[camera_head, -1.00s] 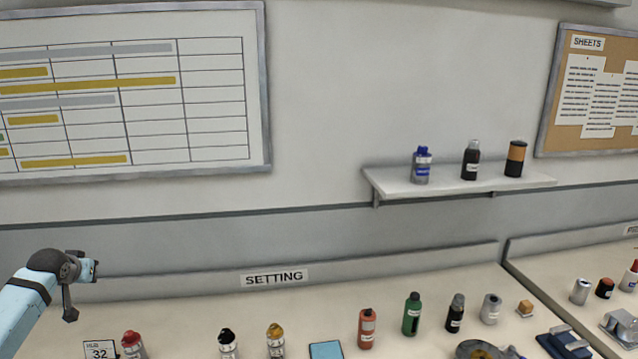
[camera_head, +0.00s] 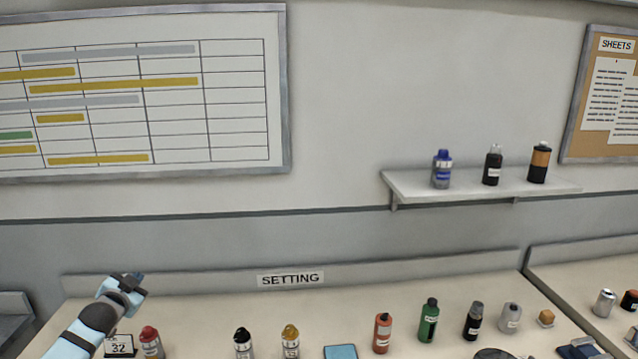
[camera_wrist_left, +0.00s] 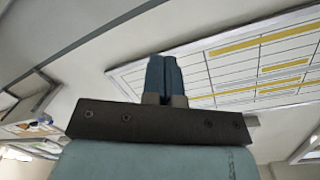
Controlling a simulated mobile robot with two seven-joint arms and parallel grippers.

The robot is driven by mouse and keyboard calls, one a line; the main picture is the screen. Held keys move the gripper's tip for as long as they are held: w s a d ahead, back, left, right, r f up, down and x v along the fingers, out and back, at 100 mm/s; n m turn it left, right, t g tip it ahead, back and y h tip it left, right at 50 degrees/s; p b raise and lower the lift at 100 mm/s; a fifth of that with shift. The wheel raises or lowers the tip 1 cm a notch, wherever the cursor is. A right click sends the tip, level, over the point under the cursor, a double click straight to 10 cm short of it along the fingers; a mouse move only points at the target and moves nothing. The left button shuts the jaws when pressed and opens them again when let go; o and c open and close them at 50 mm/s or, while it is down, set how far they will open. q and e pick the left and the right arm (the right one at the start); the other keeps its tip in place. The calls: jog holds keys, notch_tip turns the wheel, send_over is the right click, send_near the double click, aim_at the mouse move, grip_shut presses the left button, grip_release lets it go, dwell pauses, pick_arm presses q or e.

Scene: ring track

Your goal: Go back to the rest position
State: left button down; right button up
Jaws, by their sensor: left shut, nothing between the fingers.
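My left gripper (camera_head: 132,279) is at the lower left of the head view, raised above the left end of the table marked SETTING (camera_head: 291,279). In the left wrist view its two blue fingers (camera_wrist_left: 164,76) are together, with nothing between them. Behind the fingers in that view are the wall and the planning board (camera_wrist_left: 235,62). It touches nothing that I can see. My right gripper is in neither view.
On the table stand a red-capped bottle (camera_head: 150,342), a number 32 card (camera_head: 121,346), an orange bottle (camera_head: 382,333), a green bottle (camera_head: 428,320) and a blue pad (camera_head: 340,352). A wall shelf (camera_head: 470,190) holds three containers. The air above the table is clear.

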pick_arm(q)
jog(key=s+d+f+g+h, duration=0.2)
jog(key=s+d+f, duration=0.8)
jog(key=d+f, duration=0.3)
jog(key=s+d+f+g+h, duration=0.1)
jog(key=s+d+f, duration=0.2)
jog(key=s+d, duration=0.3)
jog(key=s+d+f+n+g+h, duration=0.1)
jog(key=s+d+f, duration=0.3)
jog(key=s, duration=1)
jog(key=s+d+f+n+g+h, duration=0.1)
jog(key=s+d+f, duration=0.3)
jog(key=s+d, duration=0.6)
jog(key=shift+s, duration=0.25)
